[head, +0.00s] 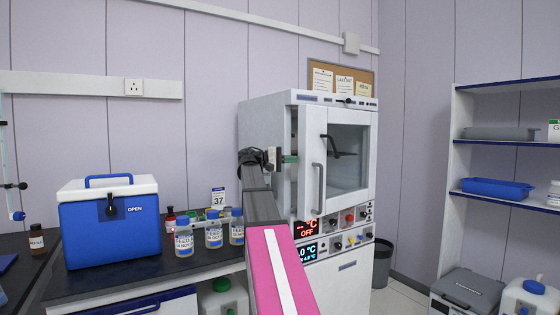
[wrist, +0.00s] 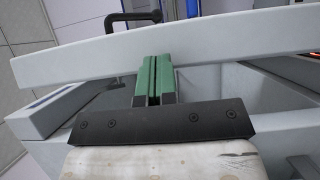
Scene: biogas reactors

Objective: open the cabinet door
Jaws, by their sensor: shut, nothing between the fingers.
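The white cabinet (head: 268,122) stands against the back wall. Its door (head: 311,140), with a window and a dark bar handle (head: 319,182), stands ajar, with a gap along its left edge. My gripper (head: 290,159) is at that gap. In the wrist view the green fingers of my gripper (wrist: 154,80) are shut together with nothing between them. They reach up to the pale door slab (wrist: 230,38) from its inner side. The black handle (wrist: 132,18) shows beyond the slab, apart from the fingers. Whether the fingertips touch the door is unclear.
A blue cooler box (head: 110,225) and several labelled bottles (head: 213,233) stand on the dark bench left of my arm. Shelves (head: 505,142) stand on the right, with a grey case (head: 466,290) below. A dark bin (head: 382,262) stands beside the cabinet.

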